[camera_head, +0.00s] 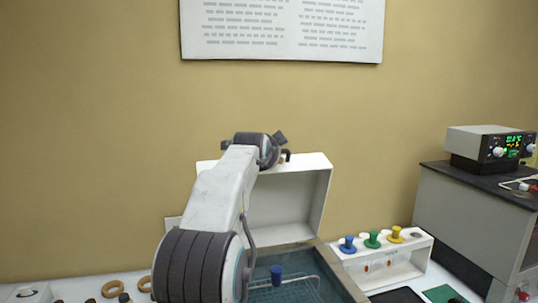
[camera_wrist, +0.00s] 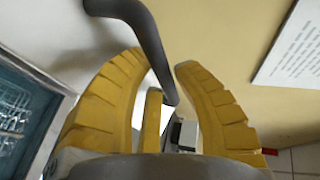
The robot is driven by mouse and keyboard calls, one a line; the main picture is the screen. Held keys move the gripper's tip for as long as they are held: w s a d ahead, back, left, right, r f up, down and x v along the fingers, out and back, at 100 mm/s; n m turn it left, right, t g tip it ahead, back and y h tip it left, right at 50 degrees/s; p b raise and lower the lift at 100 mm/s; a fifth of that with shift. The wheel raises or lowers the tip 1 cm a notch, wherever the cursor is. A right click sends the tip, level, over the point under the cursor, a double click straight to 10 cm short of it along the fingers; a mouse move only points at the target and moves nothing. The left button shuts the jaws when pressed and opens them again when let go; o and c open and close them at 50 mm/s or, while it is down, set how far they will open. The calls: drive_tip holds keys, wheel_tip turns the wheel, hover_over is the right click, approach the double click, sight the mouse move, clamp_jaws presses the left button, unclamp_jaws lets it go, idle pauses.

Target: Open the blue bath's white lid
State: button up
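The bath's white lid (camera_head: 292,198) stands raised and upright at the back of the bath (camera_head: 329,258) in the head view. The bath's blue-green inside is uncovered, with a wire rack in it. My gripper (camera_head: 284,156) is at the lid's top edge, mostly hidden behind my wrist. In the wrist view, the yellow fingers of my gripper (camera_wrist: 160,65) are spread on either side of the lid's dark grey handle (camera_wrist: 150,32). A narrow gap shows between the handle and the right finger. The lid's white face (camera_wrist: 45,28) fills the upper left there.
A white stand (camera_head: 388,262) with blue, green and yellow knobs is right of the bath. A grey cabinet (camera_head: 462,225) carries an instrument (camera_head: 492,146) with a lit display. Brown rings (camera_head: 112,289) lie on the bench at left. A wall poster (camera_head: 283,28) hangs above.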

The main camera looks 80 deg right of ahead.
drive_tip(key=o, duration=0.4)
drive_tip(key=shift+f, duration=0.1)
drive_tip(key=shift+a, duration=0.1)
drive_tip(key=v, duration=1.2)
drive_tip(key=shift+s+r, duration=0.15)
drive_tip(key=shift+r, duration=0.1)
idle(0.6)
